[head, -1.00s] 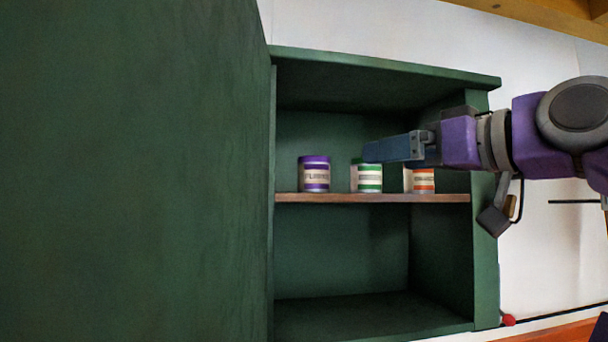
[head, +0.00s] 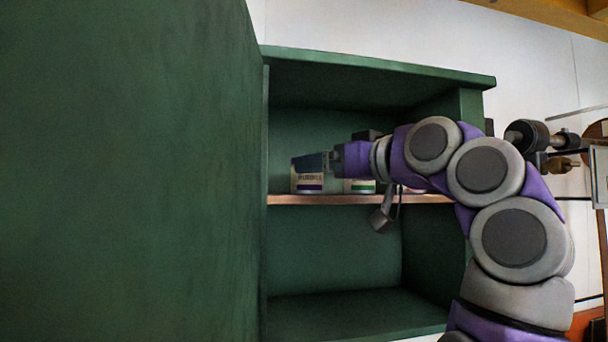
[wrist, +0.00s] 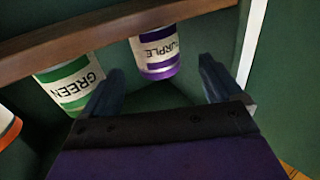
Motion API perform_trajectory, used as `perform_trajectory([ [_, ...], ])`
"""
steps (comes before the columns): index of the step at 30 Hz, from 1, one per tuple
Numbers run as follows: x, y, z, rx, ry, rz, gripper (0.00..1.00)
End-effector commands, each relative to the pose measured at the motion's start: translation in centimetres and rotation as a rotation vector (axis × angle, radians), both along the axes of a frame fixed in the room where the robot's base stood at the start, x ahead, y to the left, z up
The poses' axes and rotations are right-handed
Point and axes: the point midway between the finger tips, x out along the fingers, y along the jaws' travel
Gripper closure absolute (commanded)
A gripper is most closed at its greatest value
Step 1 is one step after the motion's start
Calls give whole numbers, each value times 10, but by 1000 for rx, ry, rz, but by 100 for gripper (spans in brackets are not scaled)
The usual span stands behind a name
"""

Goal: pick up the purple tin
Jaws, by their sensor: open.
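The purple tin (head: 308,185), with a pale label, stands on the middle shelf of the green cabinet, partly hidden by my gripper in the head view. My gripper (head: 303,163) reaches in from the right at the tin's upper part. In the wrist view the purple tin (wrist: 156,52) shows between and ahead of the two spread fingers (wrist: 161,70). Nothing is held. I cannot tell whether a finger touches the tin.
A green tin (wrist: 72,82) stands beside the purple one, close to one finger in the wrist view. An orange tin (wrist: 8,126) is at that view's left edge. The wooden shelf (head: 330,199) runs below the tins. The cabinet's open door (head: 130,170) blocks the left side.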

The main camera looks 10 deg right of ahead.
Motion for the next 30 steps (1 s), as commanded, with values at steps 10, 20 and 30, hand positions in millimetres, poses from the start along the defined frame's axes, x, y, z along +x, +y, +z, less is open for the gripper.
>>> perform_trajectory([
  [10,34,19,2,-1,3,0,7],
  [20,34,19,1,-1,2,1,24],
  [30,34,19,1,-1,3,1,56],
])
